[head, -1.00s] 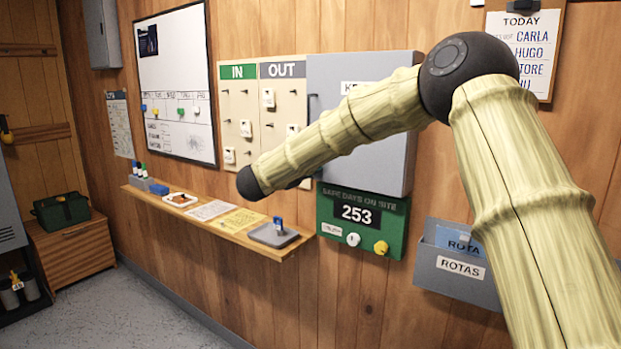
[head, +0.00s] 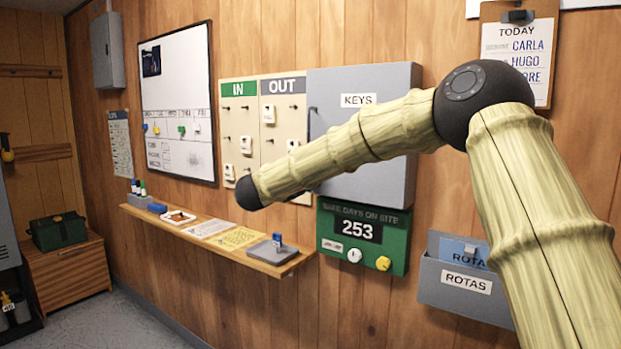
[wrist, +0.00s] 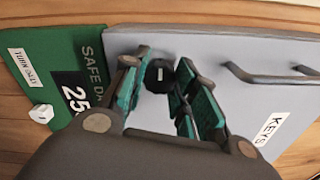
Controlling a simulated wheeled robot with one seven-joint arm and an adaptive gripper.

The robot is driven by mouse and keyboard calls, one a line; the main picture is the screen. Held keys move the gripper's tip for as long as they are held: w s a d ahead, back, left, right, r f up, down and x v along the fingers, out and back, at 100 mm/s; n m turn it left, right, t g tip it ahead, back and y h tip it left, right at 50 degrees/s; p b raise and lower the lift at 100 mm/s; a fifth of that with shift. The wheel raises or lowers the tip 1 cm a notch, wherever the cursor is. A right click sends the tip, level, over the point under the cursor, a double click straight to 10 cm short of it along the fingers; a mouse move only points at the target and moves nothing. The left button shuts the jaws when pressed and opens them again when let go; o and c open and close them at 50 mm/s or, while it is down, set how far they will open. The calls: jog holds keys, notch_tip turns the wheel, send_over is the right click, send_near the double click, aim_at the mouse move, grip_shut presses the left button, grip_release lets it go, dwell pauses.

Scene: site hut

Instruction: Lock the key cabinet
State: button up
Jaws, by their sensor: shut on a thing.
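The grey key cabinet (head: 388,84) hangs on the wall with its door closed and a KEYS label on it; my arm crosses its lower front in the head view. In the wrist view, the cabinet door (wrist: 225,55) fills the right half, with a bar handle (wrist: 265,76) and a round black lock knob (wrist: 159,76) bearing a small white mark. My gripper (wrist: 162,68) has its green-padded fingers around the knob and is shut on it. In the head view, my gripper is mostly hidden behind my forearm.
A green safe-days board (head: 387,252) hangs just below the cabinet. A narrow wooden shelf (head: 275,268) juts out at lower left, and a ROTAS holder (head: 440,304) hangs at lower right. The IN/OUT board (head: 270,147) adjoins the cabinet on the left.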

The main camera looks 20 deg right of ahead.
jog(key=o, duration=1)
jog(key=shift+a, duration=0.1)
jog(key=v, duration=1.2)
